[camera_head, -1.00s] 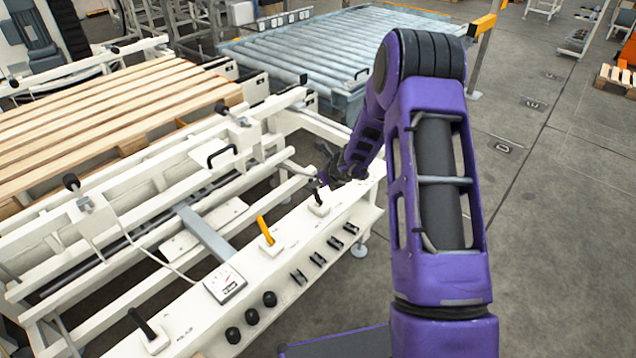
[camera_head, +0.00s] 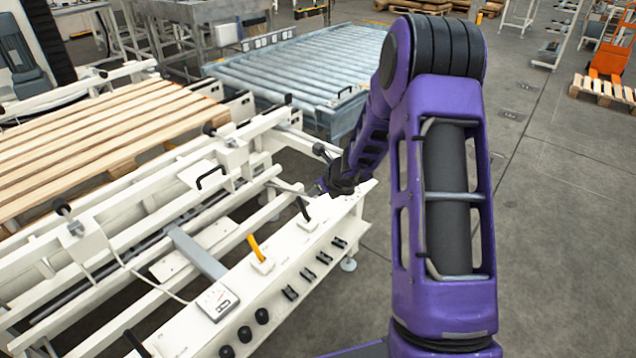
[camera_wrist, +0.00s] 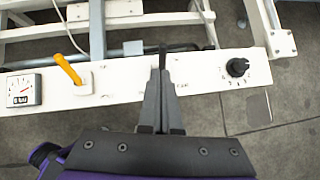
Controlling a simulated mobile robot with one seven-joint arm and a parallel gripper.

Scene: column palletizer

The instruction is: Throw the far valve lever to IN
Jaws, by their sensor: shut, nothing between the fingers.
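The far valve lever (camera_head: 303,210) is a black handle on a white base near the far end of the white control panel (camera_head: 215,335). In the head view it leans up and to the left. My gripper (camera_head: 322,187) is just right of and beyond this lever; I cannot tell whether they touch. In the wrist view my gripper (camera_wrist: 164,85) points at the panel with its fingers together and empty. A thin dark piece, apparently the lever (camera_wrist: 162,58), shows at the fingertips, and its base is mostly hidden.
A yellow lever (camera_head: 256,248) and a gauge (camera_head: 217,301) stand nearer on the panel. A black knob (camera_wrist: 238,67) is right of my gripper. White frame rails and a wooden pallet (camera_head: 90,135) lie left; open floor (camera_head: 560,230) lies right.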

